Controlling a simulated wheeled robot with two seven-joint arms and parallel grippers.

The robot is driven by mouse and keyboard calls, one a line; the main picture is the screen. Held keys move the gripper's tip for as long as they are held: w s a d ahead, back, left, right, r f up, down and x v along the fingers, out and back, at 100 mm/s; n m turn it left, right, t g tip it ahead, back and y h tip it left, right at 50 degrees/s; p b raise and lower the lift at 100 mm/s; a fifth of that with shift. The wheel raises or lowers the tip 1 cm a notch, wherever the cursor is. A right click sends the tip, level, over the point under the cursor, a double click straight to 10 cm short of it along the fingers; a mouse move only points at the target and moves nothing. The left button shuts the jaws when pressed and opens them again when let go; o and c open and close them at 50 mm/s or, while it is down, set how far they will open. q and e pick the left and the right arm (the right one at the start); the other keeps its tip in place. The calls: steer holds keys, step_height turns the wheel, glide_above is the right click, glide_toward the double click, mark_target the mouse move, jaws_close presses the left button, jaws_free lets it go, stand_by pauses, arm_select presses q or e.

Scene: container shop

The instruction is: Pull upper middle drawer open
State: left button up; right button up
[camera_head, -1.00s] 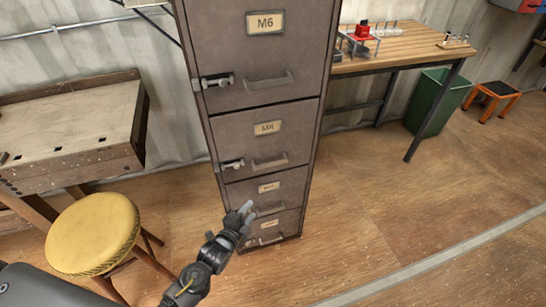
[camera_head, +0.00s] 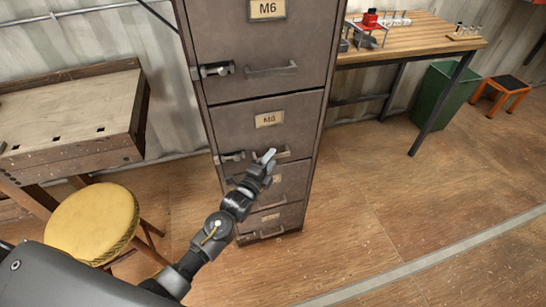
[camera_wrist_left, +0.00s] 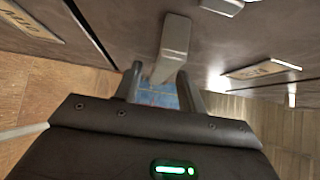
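The grey-brown filing cabinet has a column of drawers. The upper middle drawer (camera_head: 240,121), labelled M8, appears shut flush with the front. It has a latch (camera_head: 232,157) at its left and a bar handle (camera_head: 285,154), partly hidden by my gripper. My left gripper (camera_head: 268,158) is at this handle, reaching up from below. In the left wrist view, a grey handle (camera_wrist_left: 175,45) runs down toward the space between the two separated fingers (camera_wrist_left: 160,80). The gripper looks open; contact with the handle cannot be told. My right gripper is not in view.
Above is the M6 drawer (camera_head: 262,60); lower drawers (camera_head: 270,219) are below. A yellow stool (camera_head: 92,222) and a wooden bench (camera_head: 70,115) stand at left. A worktable (camera_head: 420,42) and green bin (camera_head: 442,95) stand at right. The floor right of the cabinet is clear.

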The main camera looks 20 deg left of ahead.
arm_select(q)
steer(key=shift+x, duration=1)
steer(key=shift+s, duration=0.1)
jaws_close()
